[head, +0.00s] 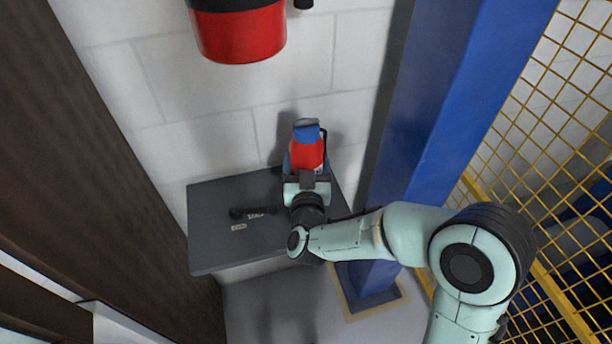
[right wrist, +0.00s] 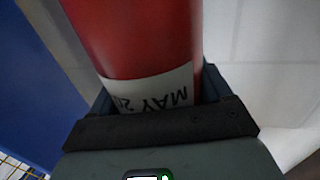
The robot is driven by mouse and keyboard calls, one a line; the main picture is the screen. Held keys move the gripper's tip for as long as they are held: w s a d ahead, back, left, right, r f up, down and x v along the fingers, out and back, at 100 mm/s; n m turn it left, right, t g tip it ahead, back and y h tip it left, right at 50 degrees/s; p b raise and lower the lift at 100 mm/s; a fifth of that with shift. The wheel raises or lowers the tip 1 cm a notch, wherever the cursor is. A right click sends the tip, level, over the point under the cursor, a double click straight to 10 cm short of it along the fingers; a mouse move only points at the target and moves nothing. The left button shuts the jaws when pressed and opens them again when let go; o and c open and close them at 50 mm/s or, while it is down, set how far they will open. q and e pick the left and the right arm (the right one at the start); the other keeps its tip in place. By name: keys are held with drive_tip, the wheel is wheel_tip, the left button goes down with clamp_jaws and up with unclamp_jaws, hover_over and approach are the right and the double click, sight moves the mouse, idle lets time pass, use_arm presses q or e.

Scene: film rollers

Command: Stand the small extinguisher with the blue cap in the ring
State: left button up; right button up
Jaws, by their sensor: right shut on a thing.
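The small extinguisher (head: 307,153) is red with a blue cap and stands roughly upright at the white wall, over the back right of a grey cabinet top. My right gripper (head: 306,174) is shut around its body from the front. In the right wrist view the red body (right wrist: 135,40) fills the space between the fingers (right wrist: 155,100), with a white label reading "MAY 20" upside down. The extinguisher's base is hidden behind my gripper, so I cannot tell whether it touches anything. I cannot make out the ring. My left gripper is out of view.
The grey cabinet top (head: 215,240) carries a black handle-like piece (head: 252,212) and small labels. A larger red cylinder (head: 240,35) hangs above on the wall. A blue column (head: 440,110) and yellow mesh (head: 545,90) stand right; a dark brown panel (head: 100,150) is left.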

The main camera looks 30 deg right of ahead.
wheel_tip(320, 180, down, 3)
drive_tip(key=shift+r+b, duration=0.15)
drive_tip(key=shift+b, duration=0.3)
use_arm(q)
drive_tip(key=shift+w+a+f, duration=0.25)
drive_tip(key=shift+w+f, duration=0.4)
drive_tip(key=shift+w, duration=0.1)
use_arm(e)
drive_tip(key=shift+f, duration=0.35)
